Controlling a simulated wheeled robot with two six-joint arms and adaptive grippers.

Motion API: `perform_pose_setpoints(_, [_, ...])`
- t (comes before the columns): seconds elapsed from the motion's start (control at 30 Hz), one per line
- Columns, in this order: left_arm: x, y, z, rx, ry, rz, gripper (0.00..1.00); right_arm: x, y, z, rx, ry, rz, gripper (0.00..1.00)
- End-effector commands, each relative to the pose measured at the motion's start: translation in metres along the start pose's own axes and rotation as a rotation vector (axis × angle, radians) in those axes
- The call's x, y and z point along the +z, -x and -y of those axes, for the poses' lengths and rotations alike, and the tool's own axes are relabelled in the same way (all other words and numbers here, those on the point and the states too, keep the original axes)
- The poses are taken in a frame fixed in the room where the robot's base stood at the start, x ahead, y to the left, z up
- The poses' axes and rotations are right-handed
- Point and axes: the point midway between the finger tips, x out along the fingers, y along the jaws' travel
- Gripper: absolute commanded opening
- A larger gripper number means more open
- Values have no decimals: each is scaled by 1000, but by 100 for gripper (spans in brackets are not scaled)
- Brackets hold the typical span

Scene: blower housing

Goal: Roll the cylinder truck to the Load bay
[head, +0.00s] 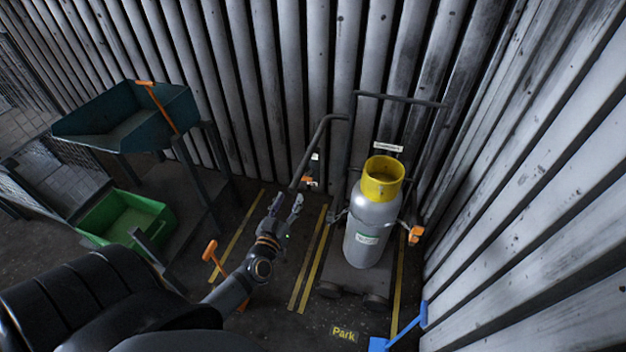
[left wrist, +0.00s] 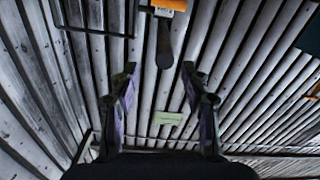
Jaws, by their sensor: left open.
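The cylinder truck (head: 348,276) stands upright at the back wall, carrying a grey gas cylinder (head: 371,225) with a yellow collar (head: 382,179). Its dark top bar (head: 400,98) is above the cylinder. A curved dark bar (head: 318,138) reaches left and down beside the truck, near an orange tag (head: 308,181). My left gripper (head: 284,200) is open and empty, left of the truck, just below the bar's lower end. In the left wrist view, a dark rod (left wrist: 164,48) under an orange block (left wrist: 168,5) points between the open fingers (left wrist: 158,75). No Load bay label is visible.
Yellow floor lines flank the truck, with a "Park" label (head: 344,334) in front. A corrugated wall (head: 520,200) closes off the right. A blue-handled tool (head: 408,325) lies front right. A teal hopper (head: 130,125) and green bin (head: 125,218) stand left.

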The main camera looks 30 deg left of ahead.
Motion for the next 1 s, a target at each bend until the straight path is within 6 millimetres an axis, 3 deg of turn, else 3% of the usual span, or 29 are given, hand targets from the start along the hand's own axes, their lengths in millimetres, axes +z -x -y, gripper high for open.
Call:
perform_pose_setpoints(0.17, [0, -9, 0, 0, 1, -1, 47, 0, 0, 12, -15, -6, 1, 0])
perform_pose_setpoints(0.6, [3, -92, 0, 0, 1, 1, 47, 2, -7, 5, -5, -2, 2, 0])
perform_pose_setpoints(0.8, [2, -105, 0, 1, 1, 3, 47, 2, -8, 4, -3, -2, 3, 0])
perform_pose_setpoints(1.0, [2, -105, 0, 1, 1, 3, 47, 2, -8, 4, -4, -2, 3, 0])
